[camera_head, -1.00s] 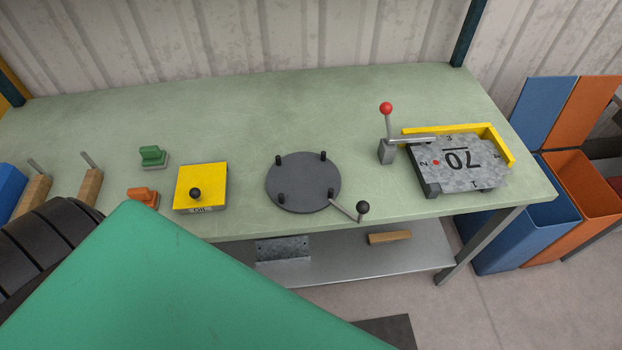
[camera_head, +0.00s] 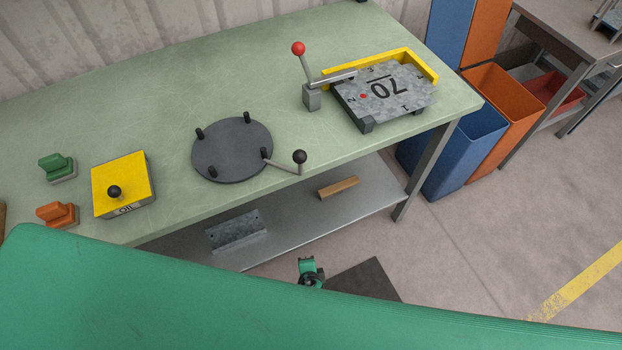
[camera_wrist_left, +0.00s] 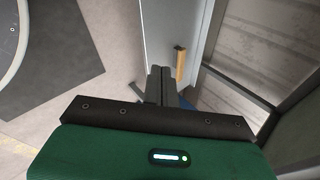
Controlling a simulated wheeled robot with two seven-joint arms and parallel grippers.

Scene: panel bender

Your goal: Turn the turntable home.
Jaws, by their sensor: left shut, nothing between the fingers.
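The turntable (camera_head: 232,151) is a dark grey round disc with several short black pegs, lying flat on the green bench. A thin arm with a black ball knob (camera_head: 299,157) sticks out from its right side. My left gripper (camera_wrist_left: 161,82) shows in its wrist view with both dark fingers together and nothing between them. In that view it is over the lower shelf side of the bench, away from the turntable. A small green and black part of my arm shows below the bench front in the head view. My right gripper is not identifiable in either view.
A wooden bar (camera_head: 338,188) lies on the lower shelf.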

